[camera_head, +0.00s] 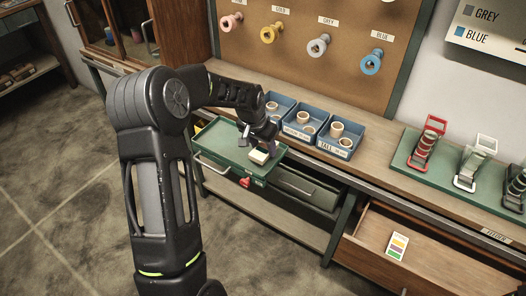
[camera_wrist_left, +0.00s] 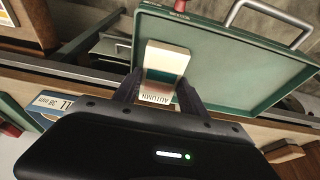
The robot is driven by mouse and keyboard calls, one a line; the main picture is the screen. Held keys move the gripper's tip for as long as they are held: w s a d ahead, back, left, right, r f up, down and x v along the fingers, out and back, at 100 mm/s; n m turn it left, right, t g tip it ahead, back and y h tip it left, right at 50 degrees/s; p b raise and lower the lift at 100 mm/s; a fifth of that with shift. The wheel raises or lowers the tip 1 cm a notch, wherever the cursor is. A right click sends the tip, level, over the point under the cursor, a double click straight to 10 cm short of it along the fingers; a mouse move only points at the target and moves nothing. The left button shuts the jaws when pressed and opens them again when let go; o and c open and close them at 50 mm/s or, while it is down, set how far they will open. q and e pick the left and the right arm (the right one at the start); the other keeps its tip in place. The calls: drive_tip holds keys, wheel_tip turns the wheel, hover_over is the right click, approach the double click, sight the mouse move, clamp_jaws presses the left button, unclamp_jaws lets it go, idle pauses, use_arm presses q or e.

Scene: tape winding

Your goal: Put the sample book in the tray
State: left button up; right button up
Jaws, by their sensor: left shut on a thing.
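The sample book (camera_head: 259,156) is a small cream block with a green edge, over the right end of the green tray (camera_head: 218,136). In the left wrist view the book (camera_wrist_left: 167,60) has a spine label reading AUTUMN and overlaps the edge of the tray (camera_wrist_left: 225,70). My left gripper (camera_head: 262,143) is shut on the book, with its fingers (camera_wrist_left: 160,92) on either side of it. I cannot tell whether the book touches the tray floor. My right gripper is not in view.
Blue bins (camera_head: 302,122) with tape rolls stand on the bench behind the tray. A pegboard (camera_head: 300,45) with coloured spools is above. An open wooden drawer (camera_head: 440,262) with a colour card (camera_head: 397,247) is at right. Tape dispensers (camera_head: 468,165) stand on a green mat.

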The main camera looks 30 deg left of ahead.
sight(262, 150)
use_arm(q)
drive_tip(key=shift+f, duration=1.35)
drive_tip(key=shift+f, duration=0.25)
drive_tip(key=o, duration=1.1)
drive_tip(key=shift+r, duration=0.1)
drive_tip(key=shift+r, duration=0.1)
drive_tip(key=shift+r, duration=0.2)
drive_tip(key=v, duration=1.1)
drive_tip(key=shift+s+r+b, duration=0.2)
drive_tip(key=shift+r+b, duration=0.15)
drive_tip(key=shift+b, duration=0.05)
